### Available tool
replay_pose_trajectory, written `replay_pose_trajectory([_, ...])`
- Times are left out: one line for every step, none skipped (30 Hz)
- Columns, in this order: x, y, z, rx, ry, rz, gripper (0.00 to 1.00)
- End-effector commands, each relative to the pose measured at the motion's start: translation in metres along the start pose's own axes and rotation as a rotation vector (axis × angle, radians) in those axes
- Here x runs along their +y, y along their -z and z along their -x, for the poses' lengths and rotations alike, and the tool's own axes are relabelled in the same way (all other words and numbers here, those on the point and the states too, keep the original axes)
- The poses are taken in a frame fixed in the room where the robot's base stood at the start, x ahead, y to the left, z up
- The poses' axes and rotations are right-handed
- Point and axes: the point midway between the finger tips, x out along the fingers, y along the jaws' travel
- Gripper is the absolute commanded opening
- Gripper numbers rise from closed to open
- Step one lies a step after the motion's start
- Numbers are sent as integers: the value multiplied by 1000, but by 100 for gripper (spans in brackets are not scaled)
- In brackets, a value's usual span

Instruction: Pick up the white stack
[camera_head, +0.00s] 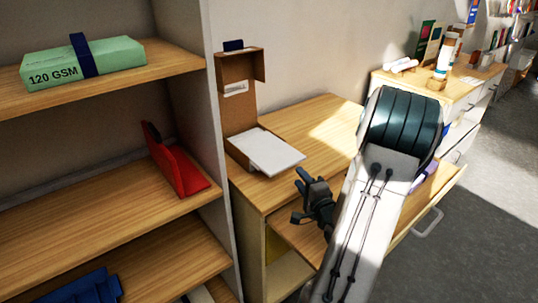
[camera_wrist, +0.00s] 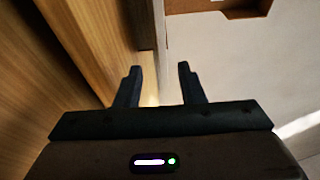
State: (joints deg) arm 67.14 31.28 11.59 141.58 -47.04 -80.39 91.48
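The white stack (camera_head: 268,152) looks like a flat pile of paper. It lies partly in an open brown cardboard box (camera_head: 240,105) on the wooden table, its right part reaching past the box. My gripper (camera_head: 301,195) is to the right of and below the stack in the head view, near the table's front edge, and appears apart from it. In the wrist view my gripper (camera_wrist: 158,82) has its two fingers apart with nothing held between them. I cannot tell whether the pale surface on the right of the wrist view is the stack.
A wooden shelf unit (camera_head: 90,200) on the left holds a green paper pack (camera_head: 84,62) and a red item (camera_head: 178,165). The wooden table (camera_head: 310,120) is bare behind the stack. An open drawer (camera_head: 430,205) juts out below. Bottles (camera_head: 446,55) stand on a farther cabinet.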

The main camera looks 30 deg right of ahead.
Motion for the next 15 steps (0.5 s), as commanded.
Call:
replay_pose_trajectory([-1, 0, -3, -1, 0, 0, 35])
replay_pose_trajectory([-1, 0, -4, -1, 0, 0, 35])
replay_pose_trajectory([-1, -1, -7, -1, 1, 0, 35])
replay_pose_trajectory([-2, -1, -9, -1, 1, 0, 35])
replay_pose_trajectory([-2, -2, -13, -2, 2, 0, 35])
replay_pose_trajectory([-3, -4, -18, -4, 2, -1, 35])
replay_pose_trajectory([-3, -5, -23, -4, 1, -1, 35])
replay_pose_trajectory([-4, -5, -28, -3, 1, -1, 35])
replay_pose_trajectory([-5, -7, -34, -4, 1, 0, 35])
replay_pose_trajectory([-5, -7, -38, -3, 2, -1, 35])
replay_pose_trajectory([-5, -6, -43, -2, 2, 0, 35])
replay_pose_trajectory([-4, -6, -48, -3, 1, 0, 35])
replay_pose_trajectory([-4, -6, -50, -3, 0, -1, 35])
replay_pose_trajectory([-4, -6, -53, -2, 1, 0, 35])
replay_pose_trajectory([-4, -6, -55, -1, 1, 0, 35])
